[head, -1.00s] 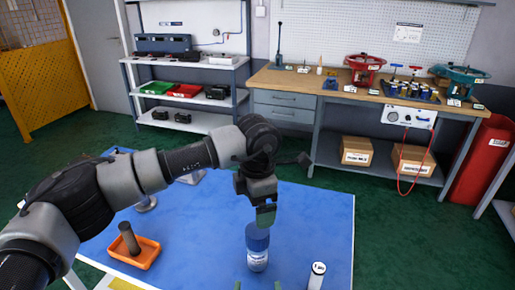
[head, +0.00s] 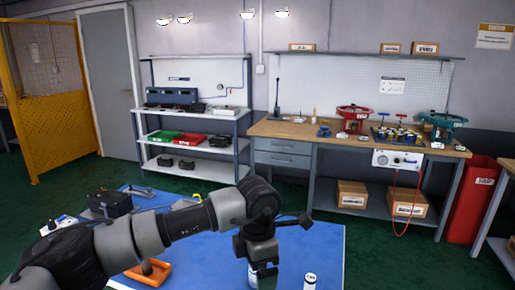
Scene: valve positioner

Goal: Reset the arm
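My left arm reaches in from the left over a blue-topped table (head: 320,250). My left gripper (head: 263,268) points down near the bottom middle of the head view. It overlaps a white and blue bottle (head: 252,276) standing on the table, so most of the bottle is hidden. I cannot tell whether the fingers touch the bottle or are open or shut. My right gripper is not in view.
A small white cylinder (head: 310,281) stands right of the bottle. An orange tray (head: 152,275) is partly hidden behind my arm. A dark toolbox (head: 110,203) sits at the table's far left. A wooden workbench (head: 290,131) with valves and a shelf unit stand beyond the green floor.

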